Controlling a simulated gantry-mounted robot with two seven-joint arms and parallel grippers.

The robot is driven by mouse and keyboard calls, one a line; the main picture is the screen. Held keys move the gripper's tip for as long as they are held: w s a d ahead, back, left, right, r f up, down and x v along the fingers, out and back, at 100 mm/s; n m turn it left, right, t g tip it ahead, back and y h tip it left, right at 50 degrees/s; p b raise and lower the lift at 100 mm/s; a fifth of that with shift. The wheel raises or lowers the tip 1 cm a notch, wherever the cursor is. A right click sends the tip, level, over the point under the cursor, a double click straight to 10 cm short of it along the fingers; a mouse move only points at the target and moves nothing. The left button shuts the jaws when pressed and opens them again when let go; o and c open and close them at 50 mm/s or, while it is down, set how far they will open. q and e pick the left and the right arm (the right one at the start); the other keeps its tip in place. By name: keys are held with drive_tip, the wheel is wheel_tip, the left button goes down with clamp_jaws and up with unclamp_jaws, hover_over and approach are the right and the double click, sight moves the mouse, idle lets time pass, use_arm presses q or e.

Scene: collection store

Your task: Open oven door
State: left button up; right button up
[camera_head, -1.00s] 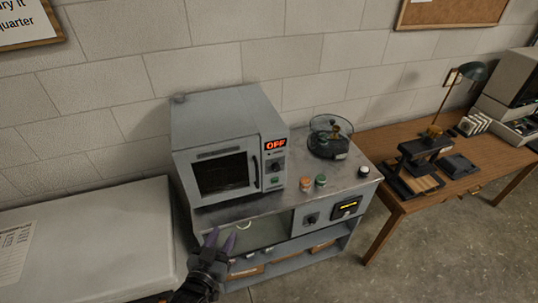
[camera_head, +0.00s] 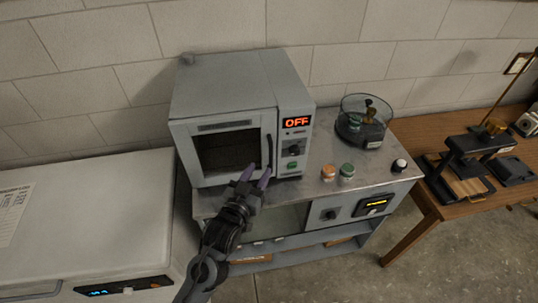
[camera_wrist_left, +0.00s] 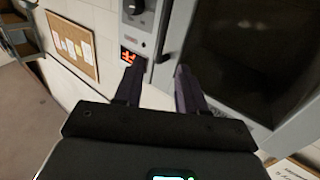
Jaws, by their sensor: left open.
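The grey oven (camera_head: 235,85) stands on a metal-topped cabinet. Its door, with a dark window (camera_head: 228,150), looks closed. A black vertical handle (camera_head: 269,153) runs along the door's right edge. The handle also shows in the left wrist view (camera_wrist_left: 165,32), beyond the gap between the fingers. My left gripper (camera_head: 256,174) is open and empty, in front of the door near the handle's lower end. In the left wrist view its fingers (camera_wrist_left: 158,72) point toward the handle; I see no grip on it. My right gripper is out of view.
The oven panel's display (camera_head: 297,122) reads OFF. On the cabinet top (camera_head: 330,195), an orange-topped jar (camera_head: 328,172), a green-topped jar (camera_head: 347,171) and a clear round container (camera_head: 364,122) stand right of the oven. A white unit (camera_head: 85,215) is at the left.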

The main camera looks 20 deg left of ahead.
sight(270, 152)
use_arm(q)
drive_tip(key=w, duration=0.8)
drive_tip(key=shift+w+d, duration=0.1)
drive_tip(key=shift+w, duration=0.05)
clamp_jaws()
